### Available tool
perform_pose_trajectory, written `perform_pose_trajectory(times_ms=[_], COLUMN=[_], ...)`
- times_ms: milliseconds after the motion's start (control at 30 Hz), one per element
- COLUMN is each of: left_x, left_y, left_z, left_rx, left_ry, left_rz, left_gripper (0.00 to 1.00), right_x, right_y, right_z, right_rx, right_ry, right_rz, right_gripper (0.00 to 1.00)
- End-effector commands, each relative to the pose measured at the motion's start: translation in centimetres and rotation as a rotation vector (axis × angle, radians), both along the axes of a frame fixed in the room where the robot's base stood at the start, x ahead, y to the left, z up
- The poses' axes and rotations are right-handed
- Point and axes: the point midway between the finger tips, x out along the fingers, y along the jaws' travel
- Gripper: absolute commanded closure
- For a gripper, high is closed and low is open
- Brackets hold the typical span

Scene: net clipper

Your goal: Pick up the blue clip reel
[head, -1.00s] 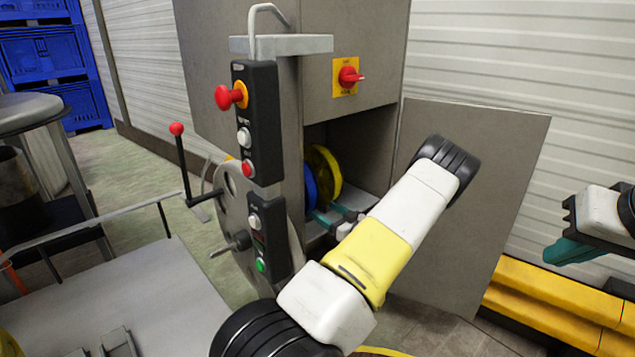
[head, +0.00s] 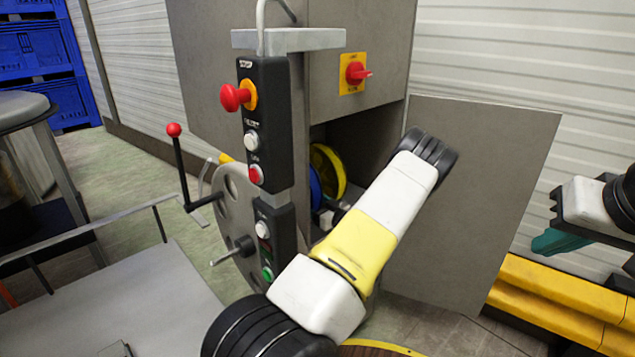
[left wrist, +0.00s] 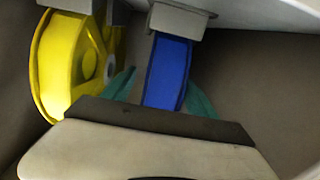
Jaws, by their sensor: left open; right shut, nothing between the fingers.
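The blue clip reel (head: 315,188) shows as a narrow strip inside the open cabinet in the head view, partly hidden by the cabinet edge. In the left wrist view the blue reel (left wrist: 167,72) hangs under a grey block. My left gripper (left wrist: 162,92) is open, with one teal finger on each side of the reel's lower part. I cannot tell whether the fingers touch it. In the head view my left gripper is mostly hidden behind the control box and my arm. My right gripper (head: 560,241) is shut and empty at the right, away from the cabinet.
A yellow reel (head: 329,170) stands beside the blue one, and in the left wrist view it (left wrist: 68,68) is left of my fingers. The open cabinet door (head: 480,200) is right of my left arm. A control box (head: 264,120) and crank wheel (head: 237,205) stand left of the opening.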

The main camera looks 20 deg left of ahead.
Motion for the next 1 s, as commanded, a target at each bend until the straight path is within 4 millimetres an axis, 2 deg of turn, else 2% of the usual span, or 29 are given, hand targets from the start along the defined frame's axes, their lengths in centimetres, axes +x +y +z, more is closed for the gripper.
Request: perform_pose_trajectory(times_ms=[233,500,833,1000], left_x=[1.2,1.4,1.4,1.4], left_y=[3.5,3.9,3.8,3.9], left_z=[0.3,0.3,0.3,0.4], left_rx=[0.001,0.001,0.001,0.002], left_ry=[-0.001,0.0,-0.001,-0.003], left_rz=[0.002,0.0,0.0,0.0], left_gripper=[0.34,0.36,1.0,1.0], right_x=[0.0,0.0,0.0,0.0], right_y=[0.0,0.0,0.0,0.0], right_z=[0.0,0.0,0.0,0.0], right_rx=[0.0,0.0,0.0,0.0], right_ry=[0.0,0.0,0.0,0.0], right_rz=[0.0,0.0,0.0,0.0], right_gripper=[1.0,1.0,1.0,1.0])
